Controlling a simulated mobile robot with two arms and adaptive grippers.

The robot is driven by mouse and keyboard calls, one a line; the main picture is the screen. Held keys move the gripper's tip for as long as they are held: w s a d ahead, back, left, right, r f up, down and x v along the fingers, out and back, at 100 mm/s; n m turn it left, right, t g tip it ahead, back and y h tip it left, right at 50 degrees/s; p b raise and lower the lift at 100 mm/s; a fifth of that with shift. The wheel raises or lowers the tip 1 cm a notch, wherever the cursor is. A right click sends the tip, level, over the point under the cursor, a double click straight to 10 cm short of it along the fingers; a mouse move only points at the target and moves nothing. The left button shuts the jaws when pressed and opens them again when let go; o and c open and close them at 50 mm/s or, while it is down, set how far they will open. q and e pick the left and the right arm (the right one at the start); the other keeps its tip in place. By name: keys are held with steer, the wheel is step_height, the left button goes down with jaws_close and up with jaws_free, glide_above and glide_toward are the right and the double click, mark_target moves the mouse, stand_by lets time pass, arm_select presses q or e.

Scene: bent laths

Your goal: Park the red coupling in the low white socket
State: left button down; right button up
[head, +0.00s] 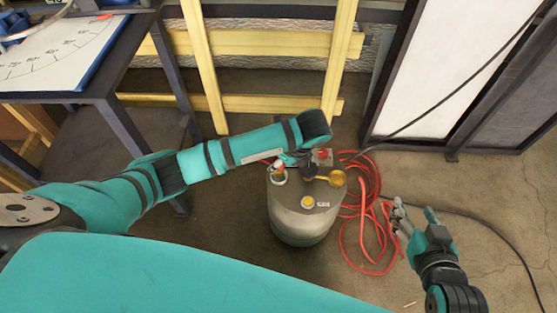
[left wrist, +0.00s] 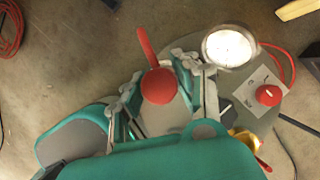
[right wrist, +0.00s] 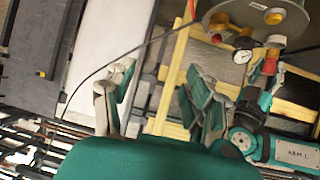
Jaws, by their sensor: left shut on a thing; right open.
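My left gripper (left wrist: 155,75) is shut on the red coupling (left wrist: 158,86), a rounded red piece with a red stem, in the left wrist view. My right gripper (head: 402,215) is open and empty, right of the tank. Its spread fingers (right wrist: 158,92) show in the right wrist view.
The grey tank (head: 300,226) stands on the floor, with a yellow cap (head: 308,202) and a brass-coloured fitting (head: 337,178) on top. A red knob (left wrist: 267,95) sits on a label plate. Red hose (head: 376,262) lies coiled right of it. Wooden frames (head: 270,43) stand behind.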

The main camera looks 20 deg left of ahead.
arm_select(q)
steer(key=shift+f+b, duration=0.55)
steer(key=shift+f, duration=0.6)
arm_select(e)
steer(key=w+a+r+t+y, duration=0.1)
steer(key=w+r+t, duration=0.2)
steer(key=r, duration=0.3)
steer(key=shift+a+r+t+y, duration=0.2)
steer(key=shift+a+t+y, duration=0.15)
steer(key=shift+t, duration=0.35)
steer(key=shift+w, duration=0.1)
steer(key=shift+f, duration=0.2)
steer(key=shift+f+g, duration=0.3)
steer(key=shift+g, duration=0.1)
arm_select(q)
steer(key=shift+f, duration=0.2)
arm_select(e)
steer(key=shift+s+d+f+g, duration=0.15)
steer(key=shift+s+f+g, duration=0.15)
steer(key=shift+f, duration=0.2)
arm_select(q)
steer(key=c, duration=0.9)
jaws_free()
